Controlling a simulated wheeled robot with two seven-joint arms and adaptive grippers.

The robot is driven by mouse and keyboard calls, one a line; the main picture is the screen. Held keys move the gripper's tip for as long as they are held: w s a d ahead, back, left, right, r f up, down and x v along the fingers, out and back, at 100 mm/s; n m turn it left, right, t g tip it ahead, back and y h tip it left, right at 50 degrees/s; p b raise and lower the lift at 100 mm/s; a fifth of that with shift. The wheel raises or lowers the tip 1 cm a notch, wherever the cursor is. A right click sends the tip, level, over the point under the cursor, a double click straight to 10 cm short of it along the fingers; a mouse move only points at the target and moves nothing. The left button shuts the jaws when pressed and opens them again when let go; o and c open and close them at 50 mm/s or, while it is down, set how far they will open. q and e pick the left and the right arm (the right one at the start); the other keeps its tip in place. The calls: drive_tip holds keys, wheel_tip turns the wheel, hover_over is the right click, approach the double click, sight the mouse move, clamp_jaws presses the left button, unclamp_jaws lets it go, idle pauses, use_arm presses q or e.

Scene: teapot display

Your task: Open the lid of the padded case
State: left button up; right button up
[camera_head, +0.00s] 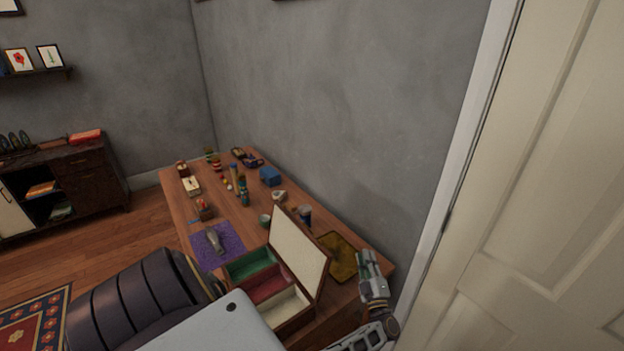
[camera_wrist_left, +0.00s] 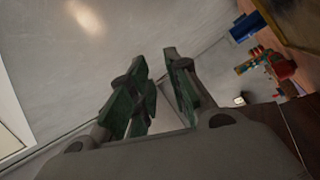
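The padded case (camera_head: 292,325) is a wooden box near the front of the table. Its lid (camera_head: 300,245) stands raised on the right side, pale lining showing. Green, red and white padded compartments are exposed inside. My left gripper (camera_head: 371,268) is right of the lid, apart from it, above the table's right edge. In the left wrist view its two green-padded fingers (camera_wrist_left: 160,80) are apart with nothing between them. I cannot make out the case in that view. My right gripper is not in view.
A table (camera_head: 345,305) holds a purple mat (camera_head: 232,242), a dark yellow mat (camera_head: 342,262), a blue box (camera_head: 270,176) and several small items. A dark ribbed padded shape (camera_head: 140,300) stands front left. The wall and a white door (camera_head: 540,200) are close on the right.

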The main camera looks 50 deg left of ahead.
use_arm(q)
drive_tip(key=s+a+r+n+g, duration=0.1)
drive_tip(key=s+r+n+g, duration=0.2)
drive_tip(key=r+n+g, duration=0.2)
drive_tip(key=s+a+r+n+g, duration=0.1)
drive_tip(key=s+r+n+g, duration=0.3)
drive_tip(key=n+g, duration=0.7)
drive_tip(key=shift+s+a+r+g, duration=0.2)
drive_tip(key=shift+a+r+g, duration=0.15)
drive_tip(key=shift+g, duration=0.55)
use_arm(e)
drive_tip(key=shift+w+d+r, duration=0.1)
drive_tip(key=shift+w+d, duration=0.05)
use_arm(q)
drive_tip(key=shift+a, duration=0.1)
